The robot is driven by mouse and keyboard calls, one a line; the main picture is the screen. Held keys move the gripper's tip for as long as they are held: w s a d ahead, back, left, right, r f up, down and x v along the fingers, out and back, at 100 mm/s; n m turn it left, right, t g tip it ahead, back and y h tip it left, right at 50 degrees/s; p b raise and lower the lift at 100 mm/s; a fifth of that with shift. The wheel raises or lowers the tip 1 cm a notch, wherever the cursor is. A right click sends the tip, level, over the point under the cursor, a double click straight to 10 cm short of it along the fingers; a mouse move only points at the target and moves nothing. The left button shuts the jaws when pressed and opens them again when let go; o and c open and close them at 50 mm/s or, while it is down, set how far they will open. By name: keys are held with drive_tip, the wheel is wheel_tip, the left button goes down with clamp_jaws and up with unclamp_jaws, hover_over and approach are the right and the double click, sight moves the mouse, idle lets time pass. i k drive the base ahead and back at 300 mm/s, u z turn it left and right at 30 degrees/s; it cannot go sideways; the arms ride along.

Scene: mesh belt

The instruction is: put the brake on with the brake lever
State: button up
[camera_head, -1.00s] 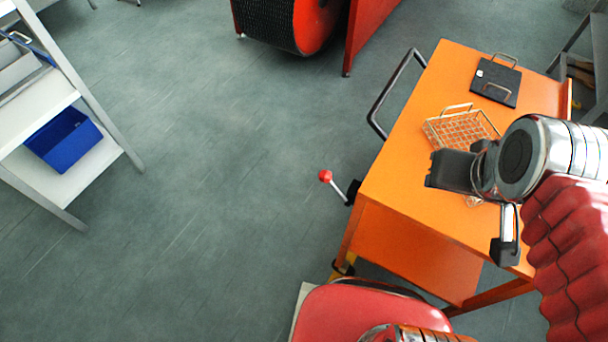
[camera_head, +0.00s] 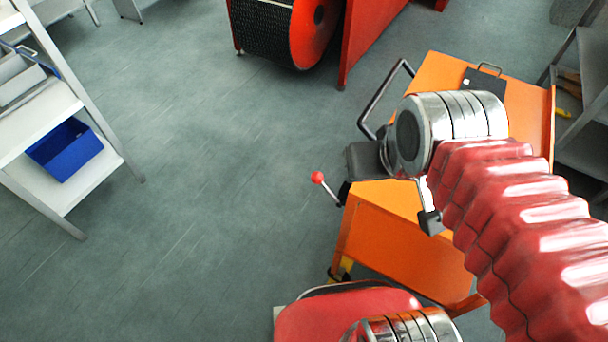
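The brake lever (camera_head: 328,187) has a red ball knob on a short bright rod. It juts up and left from a black mount at the near left corner of the orange cart (camera_head: 395,235). My gripper (camera_head: 364,160) shows as a dark block at the end of my arm, over the cart's left edge. It is up and to the right of the red knob in the picture, with a gap between them. Its fingers cannot be made out, so its opening is unclear. My arm hides much of the cart top.
A black push handle (camera_head: 383,98) stands out from the cart's left side, just behind my gripper. A dark plate with a handle (camera_head: 484,78) lies on the cart top. A grey shelf with a blue bin (camera_head: 65,150) stands at left. The floor left of the lever is clear.

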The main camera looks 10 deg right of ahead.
sight(317, 177)
drive_tip(key=u, duration=0.3)
drive_tip(key=k, duration=1.4)
drive_tip(key=u, duration=0.55)
drive_tip(key=i, duration=1.75)
drive_tip(key=z, duration=0.35)
